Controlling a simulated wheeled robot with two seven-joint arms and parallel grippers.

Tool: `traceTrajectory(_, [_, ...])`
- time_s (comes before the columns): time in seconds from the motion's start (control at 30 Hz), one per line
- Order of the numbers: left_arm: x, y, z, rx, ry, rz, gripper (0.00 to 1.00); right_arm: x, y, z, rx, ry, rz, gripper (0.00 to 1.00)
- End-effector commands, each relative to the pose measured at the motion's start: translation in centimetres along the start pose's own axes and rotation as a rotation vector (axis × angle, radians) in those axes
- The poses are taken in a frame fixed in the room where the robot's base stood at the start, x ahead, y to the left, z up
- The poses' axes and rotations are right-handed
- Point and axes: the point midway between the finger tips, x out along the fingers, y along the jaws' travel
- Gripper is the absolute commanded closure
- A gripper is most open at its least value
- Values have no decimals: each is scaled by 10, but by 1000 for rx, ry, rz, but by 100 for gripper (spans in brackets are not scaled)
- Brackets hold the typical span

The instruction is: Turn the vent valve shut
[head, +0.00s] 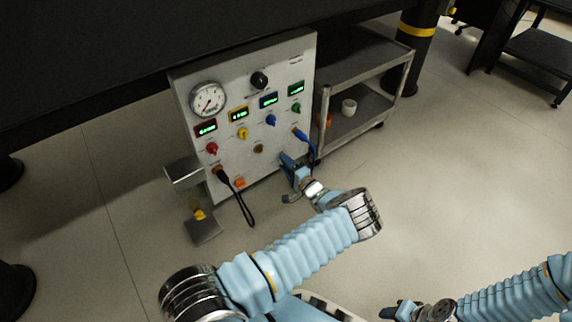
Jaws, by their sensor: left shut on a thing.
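The light-grey instrument panel (272,82) stands under the dark bench. My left gripper (288,161), with dark blue fingers, is at the panel's lower right. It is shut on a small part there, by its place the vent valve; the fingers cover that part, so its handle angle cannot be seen. My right gripper (389,312) is low in the picture, away from the panel, its opening too small to judge.
A blue plug with its cable (305,138) sits just above my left gripper. A black plug with a hanging cable (222,174) and an orange knob (239,183) are to the left. A grey cart (352,126) holding a white cup (348,107) stands right.

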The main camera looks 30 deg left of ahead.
Motion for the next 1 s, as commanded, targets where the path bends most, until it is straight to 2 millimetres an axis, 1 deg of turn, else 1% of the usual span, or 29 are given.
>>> traceTrajectory(0.03, [0,1,1,1,-2,2,59,0,0,0,0,0,0,57])
traceTrajectory(0.17, [0,1,1,1,-1,2,39,0,0,0,0,0,0,57])
traceTrajectory(0.2, [0,1,1,1,-1,1,38,0,0,0,0,0,0,57])
traceTrajectory(0.43, [0,0,0,1,0,1,38,0,0,0,0,0,0,57])
traceTrajectory(0.57, [-10,-1,-1,0,1,0,38,-2,-1,0,0,0,0,57])
traceTrajectory(0.67, [-27,-1,-1,2,4,1,38,-5,-2,0,0,-1,0,57])
traceTrajectory(0.9, [-86,-1,0,2,3,2,38,-12,-5,0,-1,-3,0,57])
traceTrajectory(1.0, [-108,0,0,2,2,2,38,-14,-5,0,-1,-4,0,57])
